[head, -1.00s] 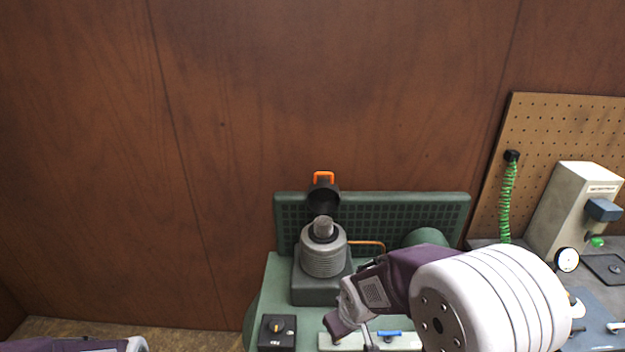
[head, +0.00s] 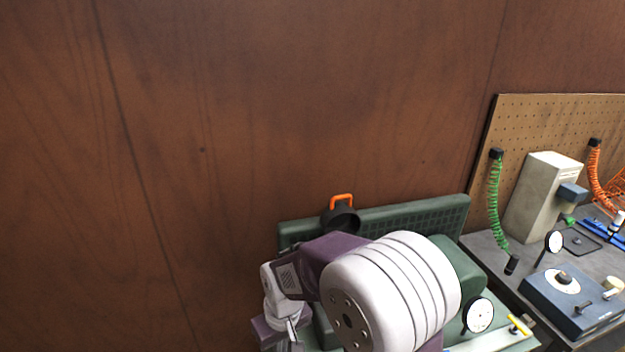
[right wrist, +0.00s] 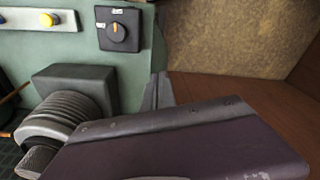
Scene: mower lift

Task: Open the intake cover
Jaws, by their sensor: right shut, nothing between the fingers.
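The intake cover (head: 341,218) is a dark round cap with an orange handle (head: 341,200). In the head view it stands tilted up behind my right arm, against the green grille panel. My right gripper (head: 281,334) is shut and empty, low and to the left of the cover and apart from it. The ribbed grey intake cylinder (right wrist: 48,133) shows at the left of the right wrist view, beside the gripper body. My arm hides it in the head view. My left gripper is out of view.
A dark switch box with a rotary knob (right wrist: 118,29) and a yellow button (right wrist: 47,19) sit on the green machine. A dial gauge (head: 479,315) stands right of my arm. A grey bench (head: 490,250) with instruments is at the right. A wooden wall is behind.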

